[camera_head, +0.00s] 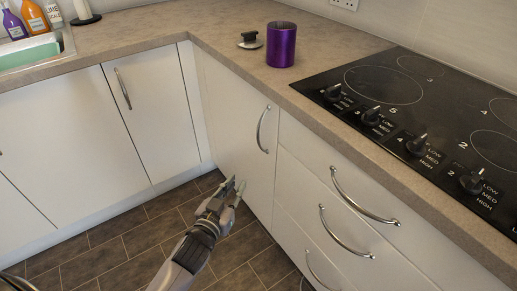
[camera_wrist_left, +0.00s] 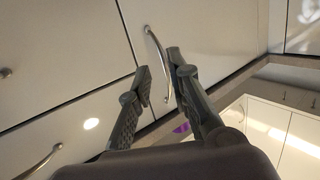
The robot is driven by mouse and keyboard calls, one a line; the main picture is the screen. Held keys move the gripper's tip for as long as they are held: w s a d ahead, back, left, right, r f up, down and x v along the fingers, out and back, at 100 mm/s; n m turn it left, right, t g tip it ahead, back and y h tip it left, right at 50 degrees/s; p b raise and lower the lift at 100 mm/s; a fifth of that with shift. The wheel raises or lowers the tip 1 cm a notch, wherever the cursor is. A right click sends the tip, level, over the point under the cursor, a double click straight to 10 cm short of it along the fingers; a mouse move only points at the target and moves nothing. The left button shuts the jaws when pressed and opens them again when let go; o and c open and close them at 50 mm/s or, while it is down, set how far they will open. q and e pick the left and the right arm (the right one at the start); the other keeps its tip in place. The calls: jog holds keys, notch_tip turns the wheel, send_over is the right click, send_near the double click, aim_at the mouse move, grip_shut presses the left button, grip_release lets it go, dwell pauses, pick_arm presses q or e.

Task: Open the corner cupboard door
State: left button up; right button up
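The white corner cupboard door (camera_head: 235,125) is closed, on the right-hand run of cabinets beside the inner corner. Its curved metal handle (camera_head: 264,128) is near the door's right edge; it also shows in the left wrist view (camera_wrist_left: 152,40). My left gripper (camera_head: 236,184) is in front of this door, lower and to the left of the handle in the head view. In the left wrist view its two fingers are apart, with the handle seen in line with the gap between them. Nothing is held. I cannot tell the distance to the handle. My right gripper is not in view.
Drawers with curved handles (camera_head: 362,200) are right of the door, below the black hob (camera_head: 420,115). Another closed white door (camera_head: 155,110) is across the corner. A purple canister (camera_head: 281,45) stands on the worktop (camera_head: 180,22). The tiled floor (camera_head: 130,240) looks clear.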

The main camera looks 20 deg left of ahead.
pick_arm(q)
jog(key=t, duration=0.2)
send_near(258, 135)
jog(key=w, duration=0.3)
jog(key=w+b, duration=0.1)
jog(key=w, duration=0.2)
jog(key=w+b, duration=0.1)
jog(key=w, duration=0.2)
jog(key=shift+w+d+r, duration=0.15)
jog(key=shift+w+d, duration=0.15)
jog(key=shift+w, duration=0.5)
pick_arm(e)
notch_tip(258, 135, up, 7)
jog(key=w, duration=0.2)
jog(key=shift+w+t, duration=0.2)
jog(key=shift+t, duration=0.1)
pick_arm(q)
jog(key=shift+c, duration=0.6)
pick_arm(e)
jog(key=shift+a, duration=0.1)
pick_arm(q)
grip_shut()
